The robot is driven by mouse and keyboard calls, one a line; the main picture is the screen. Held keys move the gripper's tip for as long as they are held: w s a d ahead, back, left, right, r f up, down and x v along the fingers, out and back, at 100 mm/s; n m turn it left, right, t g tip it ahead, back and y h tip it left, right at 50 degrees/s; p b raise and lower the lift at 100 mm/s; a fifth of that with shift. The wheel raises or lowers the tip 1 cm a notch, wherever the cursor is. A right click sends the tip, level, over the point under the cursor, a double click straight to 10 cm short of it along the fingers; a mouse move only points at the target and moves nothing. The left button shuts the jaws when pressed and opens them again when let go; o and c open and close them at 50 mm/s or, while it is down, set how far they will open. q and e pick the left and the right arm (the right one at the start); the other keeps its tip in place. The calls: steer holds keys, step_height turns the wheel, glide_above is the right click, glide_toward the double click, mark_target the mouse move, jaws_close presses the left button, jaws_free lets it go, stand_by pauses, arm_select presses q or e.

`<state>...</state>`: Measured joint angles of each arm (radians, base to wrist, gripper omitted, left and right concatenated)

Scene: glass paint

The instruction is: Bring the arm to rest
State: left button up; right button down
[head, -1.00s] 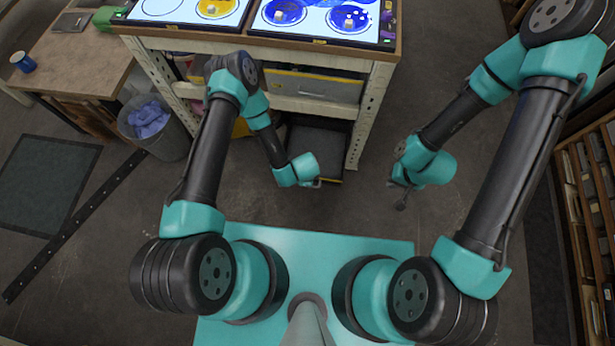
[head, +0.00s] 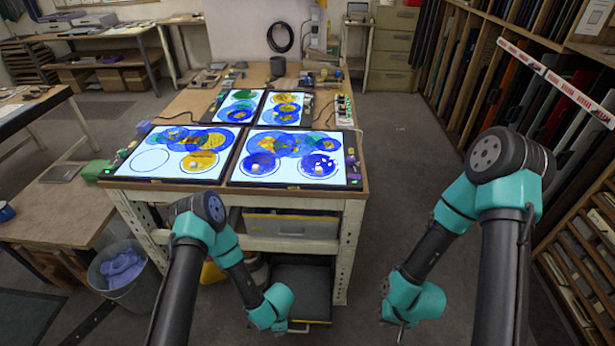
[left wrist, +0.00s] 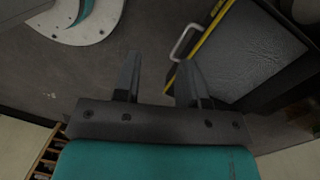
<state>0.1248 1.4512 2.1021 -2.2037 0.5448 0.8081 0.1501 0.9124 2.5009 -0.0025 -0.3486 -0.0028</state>
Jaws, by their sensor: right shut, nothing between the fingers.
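My left arm (head: 230,260) hangs bent in front of the worktable, its wrist low beside the lower shelf. In the left wrist view my left gripper (left wrist: 158,75) has its two fingers apart, with only the dark floor and a black tray visible between and beyond them. My right arm (head: 432,245) hangs bent over the floor to the right of the table. My right gripper (head: 402,328) points down near the bottom of the head view, shut and empty. It touches nothing that I can see.
The worktable (head: 360,195) carries lit panels with painted glass circles (head: 180,150). A black tray (left wrist: 250,50) with a yellow edge lies close to the left gripper. A grey bin (head: 125,275) stands left. Wooden racks (head: 585,235) line the right.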

arm_select(q)
steer(key=s+a+r+n+t+h, duration=0.1)
steer(key=s+a+r+n+h, duration=0.1)
steer(key=a+r+n, duration=0.4)
steer(key=s+a+r+n+t+h, duration=0.1)
steer(key=s+a+r+n, duration=0.3)
steer(key=r+n, duration=0.7)
step_height(320, 180, up, 4)
steer(key=shift+a+f+n+h, duration=0.2)
steer(key=shift+a+n+h, duration=0.1)
steer(key=shift+a+h, duration=0.55)
